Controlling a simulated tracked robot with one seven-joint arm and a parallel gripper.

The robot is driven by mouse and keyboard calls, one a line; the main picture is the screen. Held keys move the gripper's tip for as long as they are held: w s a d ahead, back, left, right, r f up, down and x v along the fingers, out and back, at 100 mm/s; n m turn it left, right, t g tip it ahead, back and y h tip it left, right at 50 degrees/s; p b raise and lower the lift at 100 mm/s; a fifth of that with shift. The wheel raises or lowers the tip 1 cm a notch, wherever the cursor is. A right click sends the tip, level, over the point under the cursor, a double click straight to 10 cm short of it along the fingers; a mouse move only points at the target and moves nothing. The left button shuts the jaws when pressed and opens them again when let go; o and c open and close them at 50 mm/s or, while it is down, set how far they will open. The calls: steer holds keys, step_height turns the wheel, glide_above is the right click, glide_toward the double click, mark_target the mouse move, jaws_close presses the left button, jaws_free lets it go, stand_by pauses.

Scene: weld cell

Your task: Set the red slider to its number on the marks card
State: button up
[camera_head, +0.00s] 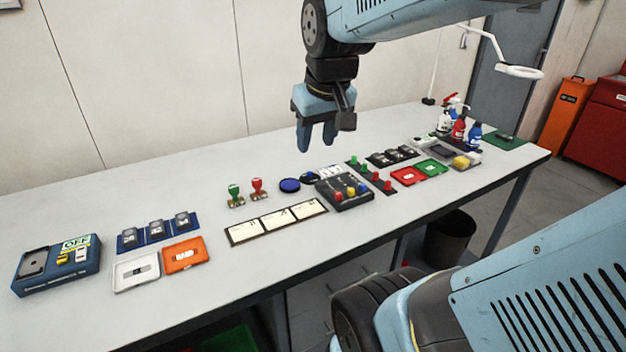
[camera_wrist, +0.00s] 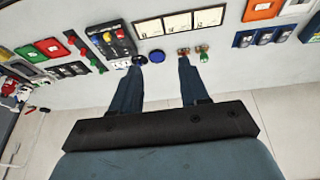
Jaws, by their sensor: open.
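A dark slider box (camera_head: 330,203) with red, yellow and blue knobs sits right of centre on the bench; it also shows in the wrist view (camera_wrist: 122,45). The red slider (camera_head: 339,197) is the leftmost knob, nearest the white cards. A small white and dark item (camera_head: 330,171) lies behind the box; it may be the marks card, but I cannot read it. My gripper (camera_head: 316,143) is open and empty, above the bench and behind the box. In the wrist view its fingers (camera_wrist: 161,60) frame a blue disc, with the box beyond the left finger.
The blue disc (camera_head: 290,185) lies left of the box, near green (camera_head: 234,192) and red (camera_head: 257,186) stamps. White cards (camera_head: 278,220) lie in front. Pegs (camera_head: 376,176) and trays (camera_head: 408,176) crowd the right. Bare bench lies behind the stamps.

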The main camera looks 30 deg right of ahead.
steer(key=w+d+f+g, duration=0.2)
steer(key=w+d+f, duration=0.3)
steer(key=w+d, duration=0.25)
steer(key=g, duration=0.2)
glide_toward(338, 193)
step_height(338, 193, down, 9)
steer(key=shift+w+d+r, duration=0.15)
steer(key=shift+w, duration=0.05)
jaws_close()
stand_by(0.4)
stand_by(0.3)
